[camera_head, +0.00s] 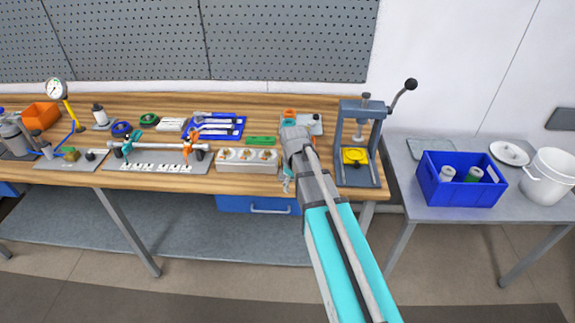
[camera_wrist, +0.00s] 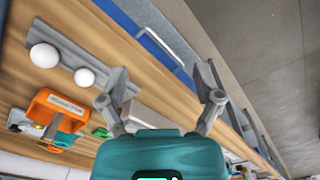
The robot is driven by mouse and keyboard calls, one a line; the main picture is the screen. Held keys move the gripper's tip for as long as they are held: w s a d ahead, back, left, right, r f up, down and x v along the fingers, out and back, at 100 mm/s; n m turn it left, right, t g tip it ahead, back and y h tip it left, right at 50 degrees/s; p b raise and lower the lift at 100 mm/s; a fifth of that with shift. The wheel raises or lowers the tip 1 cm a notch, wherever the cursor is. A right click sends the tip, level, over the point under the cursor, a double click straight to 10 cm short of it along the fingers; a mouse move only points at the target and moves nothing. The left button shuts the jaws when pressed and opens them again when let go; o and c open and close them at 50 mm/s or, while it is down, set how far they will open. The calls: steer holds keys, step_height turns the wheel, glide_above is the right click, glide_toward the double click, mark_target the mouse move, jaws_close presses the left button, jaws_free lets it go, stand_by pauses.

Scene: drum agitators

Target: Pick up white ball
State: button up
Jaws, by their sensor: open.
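Two white balls show in the wrist view: a larger one (camera_wrist: 43,55) at the left and a smaller one (camera_wrist: 84,77) nearer my gripper. Both rest on or against a grey strip (camera_wrist: 68,52) along the bench's front edge. My gripper (camera_wrist: 163,92) is open and empty, with its fingers spread wide. The left finger is near the smaller ball in the picture but does not enclose it. In the head view, my arm covers this part of the bench, and I cannot make out either ball.
An orange labelled holder (camera_wrist: 55,118) stands behind the balls. The press (camera_head: 359,140) is just right of my arm, and a white socket block (camera_head: 247,160) is to its left. A blue crate (camera_head: 460,180) and white bucket (camera_head: 549,178) are on the grey side table (camera_head: 407,197).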

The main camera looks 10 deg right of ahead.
steer(key=w+r+n+p, duration=0.3)
steer(key=w+n, duration=0.1)
steer(key=w, duration=0.3)
steer(key=w+r+n+p, duration=0.3)
steer(key=w+r, duration=0.1)
steer(key=w, duration=0.2)
steer(key=shift+w+d+n, duration=0.25)
steer(key=shift+w+n, duration=0.1)
steer(key=shift+n, duration=0.05)
step_height(320, 180, down, 8)
steer(key=b, duration=0.8)
steer(key=shift+f+b, duration=0.25)
steer(key=shift+b, duration=0.1)
steer(key=shift+d+f+b, duration=0.2)
steer(key=shift+f+b, duration=2.4)
